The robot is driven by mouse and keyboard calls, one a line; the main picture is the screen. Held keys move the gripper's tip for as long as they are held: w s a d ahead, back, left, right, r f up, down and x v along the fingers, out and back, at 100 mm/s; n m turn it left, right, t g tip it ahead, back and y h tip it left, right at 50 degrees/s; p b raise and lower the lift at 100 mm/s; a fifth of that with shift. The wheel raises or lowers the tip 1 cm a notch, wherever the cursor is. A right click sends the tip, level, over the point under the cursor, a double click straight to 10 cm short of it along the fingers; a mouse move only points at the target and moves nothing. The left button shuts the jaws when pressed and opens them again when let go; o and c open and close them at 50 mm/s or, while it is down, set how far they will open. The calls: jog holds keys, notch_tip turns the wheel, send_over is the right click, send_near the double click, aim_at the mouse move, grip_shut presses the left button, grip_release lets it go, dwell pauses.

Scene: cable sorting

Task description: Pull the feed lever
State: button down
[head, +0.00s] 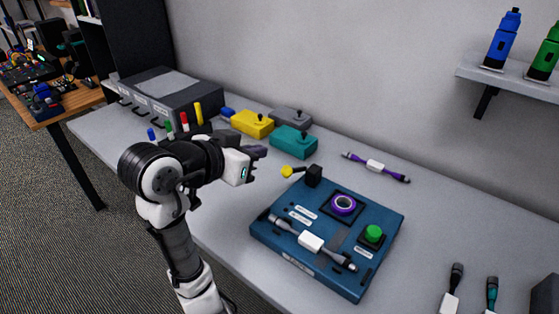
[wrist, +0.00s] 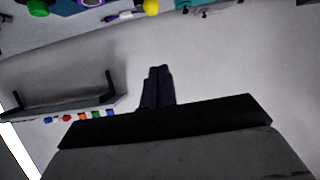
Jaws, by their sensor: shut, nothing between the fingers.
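The feed lever, a black mount with an arm ending in a yellow knob (head: 287,171), stands at the far left corner of the blue panel (head: 268,234). Its yellow knob also shows at the top edge of the wrist view (wrist: 151,6). My gripper (head: 260,152) is left of and a little above the knob in the head picture, apart from it. In the wrist view my gripper's dark fingers (wrist: 158,82) are together with nothing between them. The panel also bears a purple ring (head: 343,203) and a green button (head: 374,233).
A cable with a white block (head: 311,243) lies on the panel. A purple cable (head: 376,166) lies behind it. Yellow (head: 252,123), teal (head: 294,141) and grey (head: 291,117) boxes stand behind my gripper. A wall shelf (head: 512,80) holds bottles.

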jog(key=p, duration=0.2)
send_over(284, 170)
notch_tip(284, 170, down, 4)
jog(key=shift+r, duration=0.1)
jog(key=shift+s+a+f+p, duration=0.15)
jog(key=shift+s+f, duration=0.05)
jog(key=shift+f, duration=0.85)
jog(key=shift+s+a+f+p, duration=0.1)
jog(key=shift+s+f+p, duration=0.05)
jog(key=shift+f, duration=0.85)
jog(key=shift+f, duration=0.15)
